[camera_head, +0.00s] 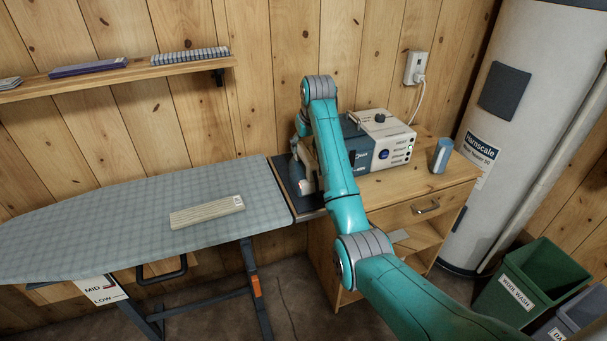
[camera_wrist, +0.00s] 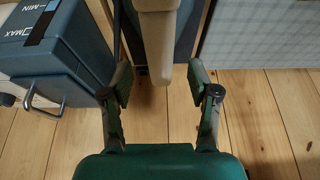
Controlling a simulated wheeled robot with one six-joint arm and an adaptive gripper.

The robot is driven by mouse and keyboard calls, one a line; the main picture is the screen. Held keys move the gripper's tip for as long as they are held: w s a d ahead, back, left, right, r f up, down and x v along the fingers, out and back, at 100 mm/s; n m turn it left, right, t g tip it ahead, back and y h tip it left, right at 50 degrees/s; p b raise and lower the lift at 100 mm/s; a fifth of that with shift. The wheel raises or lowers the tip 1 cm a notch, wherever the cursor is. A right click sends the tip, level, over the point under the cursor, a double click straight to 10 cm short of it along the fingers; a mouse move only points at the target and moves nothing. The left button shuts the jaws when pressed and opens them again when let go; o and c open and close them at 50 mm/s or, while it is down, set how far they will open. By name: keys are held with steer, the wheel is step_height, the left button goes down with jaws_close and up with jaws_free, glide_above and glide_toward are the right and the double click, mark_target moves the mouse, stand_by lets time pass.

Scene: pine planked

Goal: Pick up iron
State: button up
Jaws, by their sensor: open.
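The iron (camera_head: 307,180) is on the dark rest plate (camera_head: 288,176) at the right end of the ironing board, partly hidden by my arm in the head view. In the wrist view, a beige part (camera_wrist: 160,45), apparently the iron's handle, extends down from the top edge. Its rounded end lies between the two fingertips of my gripper (camera_wrist: 161,88). The fingers are apart, with a visible gap on each side of the beige part. The rest of the iron is cut off in the wrist view, and my arm hides much of the gripper in the head view.
A blue and white steam station (camera_head: 378,140) stands on the wooden cabinet, close to the iron; its tank (camera_wrist: 50,40) is left of my gripper. A blue-grey container (camera_head: 440,155) stands further right. A folded striped cloth (camera_head: 206,211) lies on the ironing board (camera_head: 110,215). The plank wall is close behind.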

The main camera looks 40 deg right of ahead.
mark_target(304, 150)
steer(key=shift+x, duration=1.65)
jaws_close()
steer(key=shift+r, duration=0.1)
